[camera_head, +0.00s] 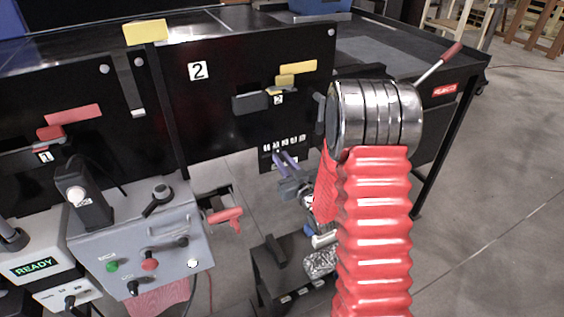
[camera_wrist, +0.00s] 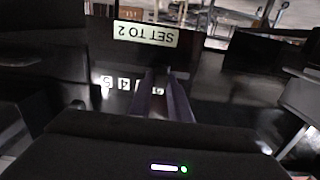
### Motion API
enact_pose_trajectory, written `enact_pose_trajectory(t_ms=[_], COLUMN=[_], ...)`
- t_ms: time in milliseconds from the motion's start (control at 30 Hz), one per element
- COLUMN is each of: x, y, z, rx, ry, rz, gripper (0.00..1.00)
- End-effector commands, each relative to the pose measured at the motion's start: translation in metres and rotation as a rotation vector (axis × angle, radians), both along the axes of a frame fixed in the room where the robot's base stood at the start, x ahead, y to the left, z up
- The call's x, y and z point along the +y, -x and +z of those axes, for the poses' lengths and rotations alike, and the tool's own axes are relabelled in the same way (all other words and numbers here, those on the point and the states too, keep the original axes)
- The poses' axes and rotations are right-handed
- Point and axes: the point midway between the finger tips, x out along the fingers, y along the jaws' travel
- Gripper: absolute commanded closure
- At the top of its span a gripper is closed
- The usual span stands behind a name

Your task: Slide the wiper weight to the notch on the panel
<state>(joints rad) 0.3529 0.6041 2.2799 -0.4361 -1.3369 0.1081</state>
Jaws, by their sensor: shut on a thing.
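The small black panel with a row of white number tags (camera_head: 284,143) hangs below the black housing marked 2. In the wrist view the number tags (camera_wrist: 123,84) show upside down under a label reading "SET TO 2" (camera_wrist: 146,34). My gripper (camera_head: 284,157) is at the lower part of this panel, with its purple fingers just below the tags. In the wrist view my gripper (camera_wrist: 160,77) covers part of the tag row. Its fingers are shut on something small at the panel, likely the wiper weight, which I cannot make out. The notch is not distinguishable.
A grey control box (camera_head: 140,240) with buttons and knobs stands at the left, beside a READY display (camera_head: 35,266). A red-handled tool (camera_head: 224,216) is between the box and my arm. A black stand (camera_head: 275,262) is below my gripper. Open floor lies at the right.

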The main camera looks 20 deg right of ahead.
Motion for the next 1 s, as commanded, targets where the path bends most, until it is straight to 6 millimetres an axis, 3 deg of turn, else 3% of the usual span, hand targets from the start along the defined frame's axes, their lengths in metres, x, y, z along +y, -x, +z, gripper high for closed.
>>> enact_pose_trajectory(t_ms=[200, 233, 500, 1000], x=[0.0011, 0.0012, 0.002, 0.0026], y=[-0.0007, -0.0007, -0.0008, 0.0052], z=[0.0001, 0.0001, 0.0, -0.0003], rx=[0.0, 0.0, 0.0, 0.001], ry=[0.001, 0.001, 0.0, 0.0], rz=[0.003, 0.003, 0.004, 0.006], gripper=[1.0, 0.82, 0.64, 0.64])
